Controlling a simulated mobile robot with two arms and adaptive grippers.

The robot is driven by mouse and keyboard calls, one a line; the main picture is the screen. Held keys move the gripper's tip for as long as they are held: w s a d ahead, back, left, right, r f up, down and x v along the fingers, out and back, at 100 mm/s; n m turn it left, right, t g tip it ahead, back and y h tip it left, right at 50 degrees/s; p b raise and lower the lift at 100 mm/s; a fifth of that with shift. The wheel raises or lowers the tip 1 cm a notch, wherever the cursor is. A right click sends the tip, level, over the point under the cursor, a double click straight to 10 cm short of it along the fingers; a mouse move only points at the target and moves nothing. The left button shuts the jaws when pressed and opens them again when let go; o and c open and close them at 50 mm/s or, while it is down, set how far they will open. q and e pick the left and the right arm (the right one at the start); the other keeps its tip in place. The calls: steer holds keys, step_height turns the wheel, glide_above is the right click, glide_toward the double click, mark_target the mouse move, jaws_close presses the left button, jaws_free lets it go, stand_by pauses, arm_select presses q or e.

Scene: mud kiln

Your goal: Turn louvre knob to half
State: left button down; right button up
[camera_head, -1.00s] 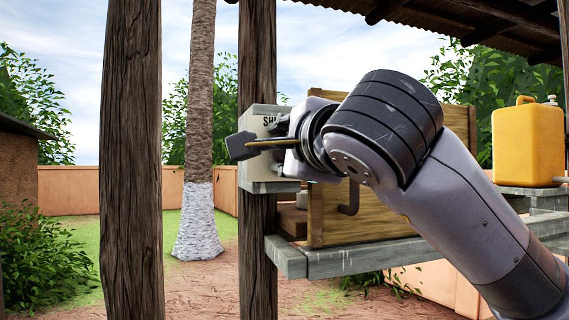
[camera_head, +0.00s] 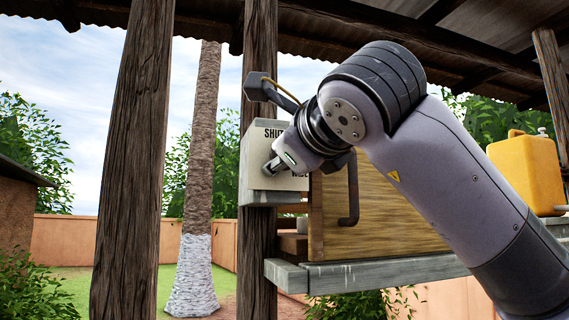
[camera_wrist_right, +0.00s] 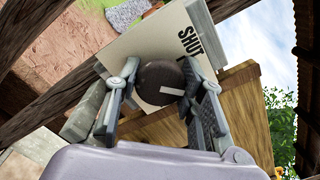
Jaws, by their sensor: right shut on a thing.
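The louvre knob (camera_wrist_right: 158,84) is a dark round dial with a short white mark, on a pale panel (camera_wrist_right: 133,44) lettered SHUT. In the right wrist view the white mark points to the right, below the lettering. My right gripper (camera_wrist_right: 158,92) has its two fingers on either side of the knob and is shut on it. In the head view the panel (camera_head: 257,150) is on a wooden post, with my right gripper (camera_head: 277,164) against its face; the knob is largely hidden there, and the lower lettering is partly covered. My left gripper is not in view.
A wooden box (camera_head: 385,215) with a dark handle (camera_head: 349,192) stands on a grey shelf (camera_head: 380,272) right of the panel. A yellow container (camera_head: 525,170) is farther right. A thick wooden post (camera_head: 135,160) stands to the left, with open ground beyond.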

stand_by(0.4)
steer(key=o, duration=1.1)
steer(key=shift+o, duration=0.2)
steer(key=v, duration=1.2)
